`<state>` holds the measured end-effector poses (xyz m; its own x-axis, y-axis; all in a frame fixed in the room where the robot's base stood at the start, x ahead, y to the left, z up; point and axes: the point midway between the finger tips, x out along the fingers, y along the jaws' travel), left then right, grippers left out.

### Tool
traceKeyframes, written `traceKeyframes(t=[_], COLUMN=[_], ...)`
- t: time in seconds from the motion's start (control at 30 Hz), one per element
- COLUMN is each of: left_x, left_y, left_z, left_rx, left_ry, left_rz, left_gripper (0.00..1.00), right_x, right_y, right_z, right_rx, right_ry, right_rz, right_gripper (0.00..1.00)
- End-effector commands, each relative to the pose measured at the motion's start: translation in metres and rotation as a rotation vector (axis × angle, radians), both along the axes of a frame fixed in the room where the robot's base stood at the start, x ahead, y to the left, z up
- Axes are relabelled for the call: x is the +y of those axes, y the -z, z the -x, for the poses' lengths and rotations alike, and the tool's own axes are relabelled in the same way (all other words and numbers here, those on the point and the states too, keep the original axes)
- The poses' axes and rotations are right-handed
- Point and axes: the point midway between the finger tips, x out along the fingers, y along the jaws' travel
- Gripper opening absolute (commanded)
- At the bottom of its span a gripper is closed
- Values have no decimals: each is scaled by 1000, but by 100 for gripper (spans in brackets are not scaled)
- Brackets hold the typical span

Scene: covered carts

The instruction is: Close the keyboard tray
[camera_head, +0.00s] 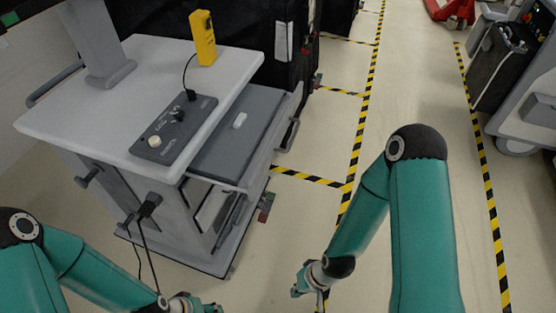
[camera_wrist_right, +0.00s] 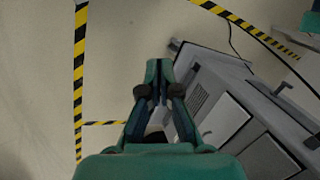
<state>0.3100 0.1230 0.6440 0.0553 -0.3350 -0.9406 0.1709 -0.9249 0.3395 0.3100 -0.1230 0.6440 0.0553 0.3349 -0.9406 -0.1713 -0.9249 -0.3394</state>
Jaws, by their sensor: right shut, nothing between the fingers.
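The keyboard tray (camera_head: 222,152) is a dark grey panel that sticks out from under the right side of the cart's light grey top (camera_head: 140,65). A small white object (camera_head: 240,120) lies on it. My right gripper (camera_head: 310,284) is low over the floor, to the right of the cart and apart from the tray. In the right wrist view my right gripper (camera_wrist_right: 158,78) has its fingers together with nothing between them, and the cart's grey body (camera_wrist_right: 220,110) is to the right. My left gripper (camera_head: 192,303) is at the bottom edge, in front of the cart, partly cut off.
A control box (camera_head: 174,130) and a yellow device (camera_head: 203,38) sit on the cart top. Cables hang from the cart's front. A dark covered cart (camera_head: 270,40) stands behind. Floor with yellow-black tape (camera_head: 357,130) is free to the right; another cart (camera_head: 525,85) is at far right.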

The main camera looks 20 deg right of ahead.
Motion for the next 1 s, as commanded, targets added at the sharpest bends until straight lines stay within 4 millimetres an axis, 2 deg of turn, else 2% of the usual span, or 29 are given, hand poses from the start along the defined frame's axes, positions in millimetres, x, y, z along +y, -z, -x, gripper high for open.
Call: traceKeyframes(t=[0.03, 0.17, 0.27, 0.3, 0.47, 0.6, 0.7, 0.83, 1.0], left_x=[0, 0, 0, 0, 0, 0, 0, 0, 0], left_y=[2, 18, 43, 55, 117, 173, 212, 261, 309], left_z=[0, 0, 0, 0, 0, 0, 0, 0, 0], left_rx=[0, 0, 0, 0, 0, 0, 0, 0, 0], left_ry=[0, 0, 0, 0, 0, 0, 0, 0, 0], left_rz=[0, 0, 0, 0, 0, 0, 0, 0, 0], left_gripper=[58, 80, 97, 100, 100, 100, 100, 100, 100], right_x=[0, -4, -13, -16, -29, -39, -46, -54, -66], right_y=[1, 6, 11, 12, 0, -32, -62, -107, -159], right_z=[-2, -18, -46, -60, -125, -173, -193, -203, -192], right_rx=[-4, -41, -105, -139, -320, -494, -608, -740, -855], right_ry=[4, 45, 119, 159, 366, 562, 692, 836, 963], right_rz=[1, 6, 8, 6, -41, -149, -262, -446, -692], right_gripper=[0, 0, 0, 0, 0, 0, 0, 0, 0])
